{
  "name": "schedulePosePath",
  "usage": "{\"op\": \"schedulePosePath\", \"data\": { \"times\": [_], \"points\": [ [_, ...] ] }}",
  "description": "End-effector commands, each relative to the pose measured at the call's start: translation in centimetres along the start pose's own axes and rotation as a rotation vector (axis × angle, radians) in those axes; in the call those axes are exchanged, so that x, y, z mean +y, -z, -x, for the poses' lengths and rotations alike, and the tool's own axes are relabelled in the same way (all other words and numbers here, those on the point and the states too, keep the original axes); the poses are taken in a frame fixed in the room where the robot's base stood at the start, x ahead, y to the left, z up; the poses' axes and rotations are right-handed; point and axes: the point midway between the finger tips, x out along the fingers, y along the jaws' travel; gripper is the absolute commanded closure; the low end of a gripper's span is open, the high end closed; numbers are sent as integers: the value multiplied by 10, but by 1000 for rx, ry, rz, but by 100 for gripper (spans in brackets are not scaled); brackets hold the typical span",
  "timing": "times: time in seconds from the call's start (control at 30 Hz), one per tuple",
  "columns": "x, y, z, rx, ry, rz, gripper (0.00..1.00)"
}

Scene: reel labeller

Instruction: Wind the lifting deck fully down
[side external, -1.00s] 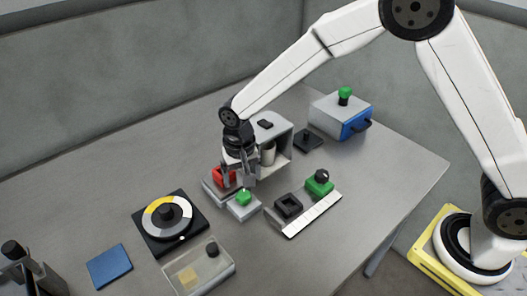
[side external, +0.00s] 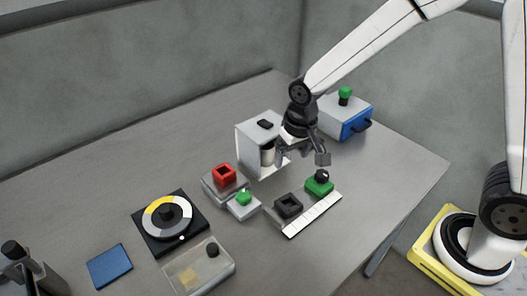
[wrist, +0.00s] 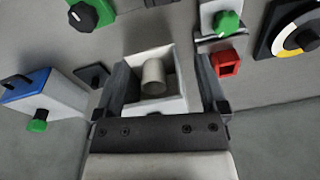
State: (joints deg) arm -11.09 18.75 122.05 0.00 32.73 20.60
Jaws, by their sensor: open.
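My gripper (side external: 302,157) is open and empty, in the air just right of the white housing and above the area behind the ruled strip. In the wrist view its two fingers (wrist: 163,63) stand wide apart, with the housing's pale cylinder seen between them. A grey stepped unit (side external: 211,190) carries a red square frame (side external: 224,175) and a green knob (side external: 243,197) at its front. A green block with a black knob (side external: 320,183) sits at the right end of the ruled strip. I cannot tell for certain which part is the lifting deck, nor its height.
The white housing (side external: 259,133) holds a pale cylinder (side external: 267,154). The ruled white strip (side external: 312,215) bears a black square socket (side external: 288,204). A blue-fronted box (side external: 356,124) stands at the back right. A dial (side external: 167,214), clear-lidded box (side external: 199,265) and blue pad (side external: 109,266) lie front left.

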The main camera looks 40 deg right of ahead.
Motion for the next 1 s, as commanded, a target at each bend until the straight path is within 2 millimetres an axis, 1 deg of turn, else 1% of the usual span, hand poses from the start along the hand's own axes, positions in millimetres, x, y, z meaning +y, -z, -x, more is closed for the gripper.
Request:
{"op": "schedulePosePath", "data": {
  "times": [0.03, 0.2, 0.6, 0.8, 1.0],
  "points": [
    [6, -4, 2, 8, 1, 4, 8],
    [25, -17, 7, 29, 3, 35, 8],
    [64, -53, 16, 82, 0, 109, 8],
    [80, -70, 18, 106, -6, 142, 8],
    [88, -81, 19, 119, -10, 162, 8]
  ]
}}
